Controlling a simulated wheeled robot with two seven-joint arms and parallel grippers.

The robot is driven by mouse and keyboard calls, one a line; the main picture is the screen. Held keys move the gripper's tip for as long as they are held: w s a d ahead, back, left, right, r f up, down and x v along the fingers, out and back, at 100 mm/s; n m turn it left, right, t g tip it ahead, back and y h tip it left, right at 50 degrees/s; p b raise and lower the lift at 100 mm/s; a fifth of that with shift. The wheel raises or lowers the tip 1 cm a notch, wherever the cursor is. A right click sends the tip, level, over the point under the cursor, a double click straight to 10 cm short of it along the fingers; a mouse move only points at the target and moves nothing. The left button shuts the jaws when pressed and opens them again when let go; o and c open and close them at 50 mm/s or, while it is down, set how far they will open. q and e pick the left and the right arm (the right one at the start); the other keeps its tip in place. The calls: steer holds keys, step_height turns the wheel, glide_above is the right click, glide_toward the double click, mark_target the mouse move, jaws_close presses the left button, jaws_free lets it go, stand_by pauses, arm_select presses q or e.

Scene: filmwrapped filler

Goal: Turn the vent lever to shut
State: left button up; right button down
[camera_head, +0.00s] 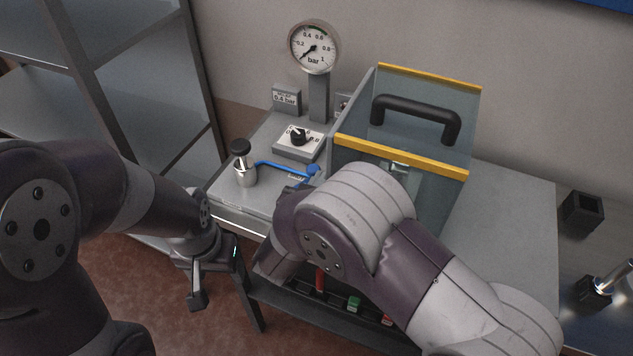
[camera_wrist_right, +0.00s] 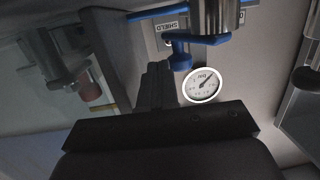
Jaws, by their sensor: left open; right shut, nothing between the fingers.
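A blue lever (camera_head: 280,165) lies low across the panel, from near a chrome post with a black knob (camera_head: 242,160) to a round blue hub (camera_head: 313,171). In the right wrist view, upside down, the blue lever (camera_wrist_right: 180,48) shows beside a plate reading SHIELD. My right gripper (camera_wrist_right: 158,68) is shut and empty, with its fingertips close to the blue hub; I cannot tell whether they touch. My left gripper (camera_head: 212,275) is open and empty, left of the bench.
A pressure gauge (camera_head: 314,47) stands behind the panel, its needle low. A rotary switch (camera_head: 298,137) sits in front of it. A clear shield box with yellow edges and a black handle (camera_head: 415,115) stands to the right. A metal shelf (camera_head: 150,60) is at the left.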

steer(key=shift+w, duration=0.5)
stand_by(0.6)
steer(key=v, duration=1.2)
steer(key=shift+s, duration=0.35)
steer(key=shift+a, duration=0.1)
